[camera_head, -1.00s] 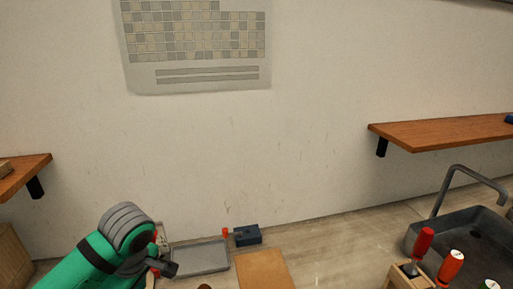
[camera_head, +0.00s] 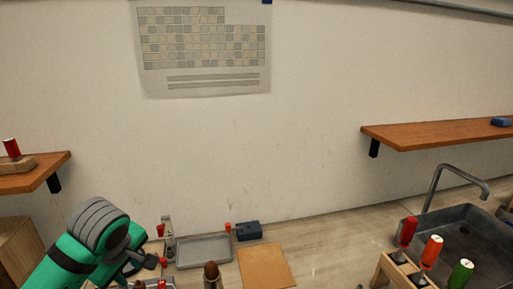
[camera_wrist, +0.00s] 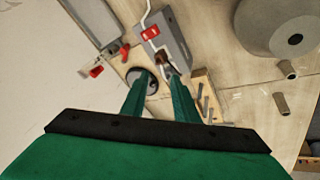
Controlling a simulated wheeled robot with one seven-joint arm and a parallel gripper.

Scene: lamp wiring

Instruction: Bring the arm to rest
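My gripper (camera_wrist: 160,76) shows in the wrist view as two green fingers with a clear gap between them. It is open, and nothing is visibly held. Beyond the fingertips are a grey box (camera_wrist: 170,38) with a red part and a white wire (camera_wrist: 146,22), and a dark round thing partly behind the left finger. I cannot tell whether the fingers touch any of these. In the head view my green arm (camera_head: 65,262) reaches in at the lower left, over the near side of the bench; the fingertips are not clear there.
A wooden rack (camera_head: 393,273) with red, orange and green handled tools stands right, near the sink (camera_head: 462,240). Shelves flank the wall at left (camera_head: 40,172) and right (camera_head: 430,135).

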